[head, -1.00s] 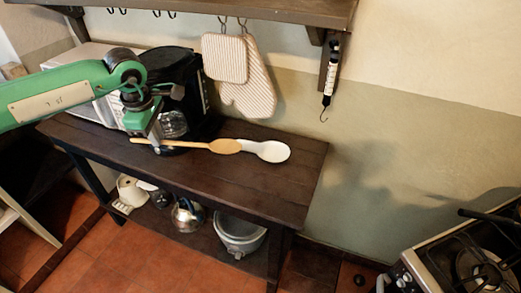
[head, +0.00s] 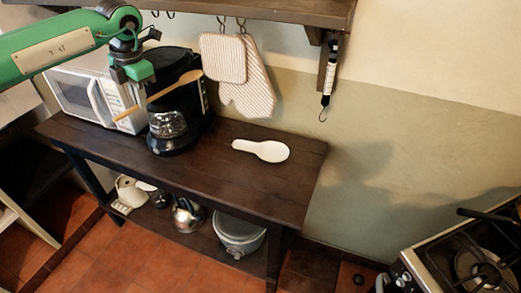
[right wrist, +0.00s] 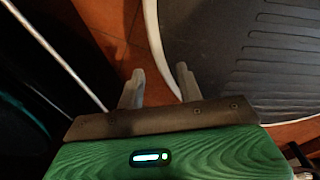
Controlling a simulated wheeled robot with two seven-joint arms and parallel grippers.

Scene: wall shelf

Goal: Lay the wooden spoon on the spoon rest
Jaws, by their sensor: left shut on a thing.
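The wooden spoon (head: 162,94) is held in the air by my left gripper (head: 144,100), which is shut on its handle. The spoon is tilted, with its bowl up and to the right, in front of the black coffee maker. The white spoon rest (head: 268,151) lies on the dark wooden table, to the right of and below the spoon, and looks empty. The spoon and the rest are well apart. My right gripper (right wrist: 160,85) shows only in the right wrist view; its two fingers are apart with nothing between them.
The coffee maker (head: 172,125) and a white microwave (head: 82,98) stand on the left of the table (head: 215,178). Oven mitts (head: 250,90) hang from the wall shelf (head: 275,10) behind. The table around the spoon rest is clear. A stove (head: 455,265) is at lower right.

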